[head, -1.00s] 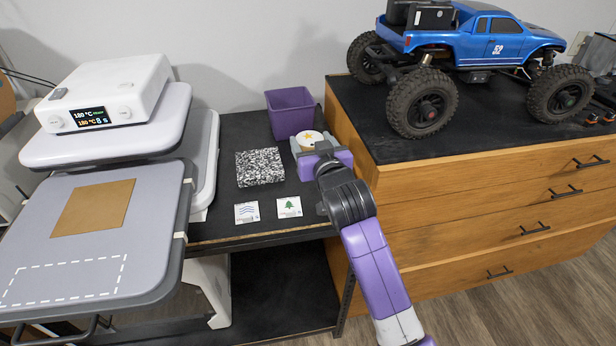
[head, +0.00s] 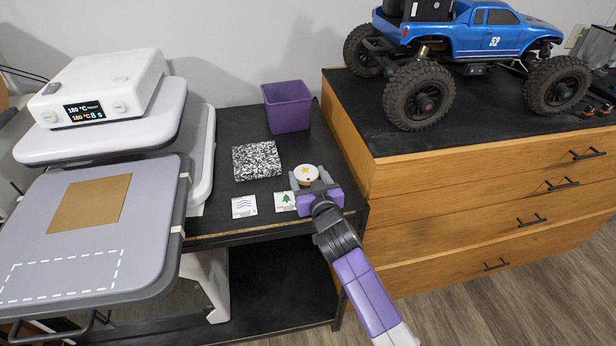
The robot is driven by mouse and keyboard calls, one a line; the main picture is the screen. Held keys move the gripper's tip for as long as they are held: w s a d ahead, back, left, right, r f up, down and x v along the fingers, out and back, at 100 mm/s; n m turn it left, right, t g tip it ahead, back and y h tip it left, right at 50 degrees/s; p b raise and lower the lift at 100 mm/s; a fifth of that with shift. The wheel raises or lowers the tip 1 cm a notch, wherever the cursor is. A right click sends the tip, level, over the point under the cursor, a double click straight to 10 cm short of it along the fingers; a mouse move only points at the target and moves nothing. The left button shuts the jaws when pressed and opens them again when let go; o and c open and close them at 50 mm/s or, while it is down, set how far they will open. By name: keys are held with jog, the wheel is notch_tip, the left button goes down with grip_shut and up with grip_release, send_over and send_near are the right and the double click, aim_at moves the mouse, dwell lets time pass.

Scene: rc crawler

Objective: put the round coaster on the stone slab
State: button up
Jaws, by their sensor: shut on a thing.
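The round coaster (head: 305,174) is pale with a yellow star on its face. My gripper (head: 308,182) is shut on it, with a grey finger on each side. The coaster is over the right part of the black table, to the right of the stone slab and a little nearer the front. The stone slab (head: 257,160) is a square, speckled black-and-white block lying flat on the table, with nothing on it. A gap separates coaster and slab. I cannot tell how high the coaster is above the table.
A purple bin (head: 287,106) stands behind the slab. Two square tiles, one with waves (head: 244,207) and one with a tree (head: 286,201), lie in front. A heat press (head: 100,150) is on the left. A wooden cabinet (head: 470,200) bearing a blue truck (head: 470,40) rises on the right.

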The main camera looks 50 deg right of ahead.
jog(key=shift+f, duration=0.1)
jog(key=o, duration=1.3)
jog(key=shift+o, duration=0.2)
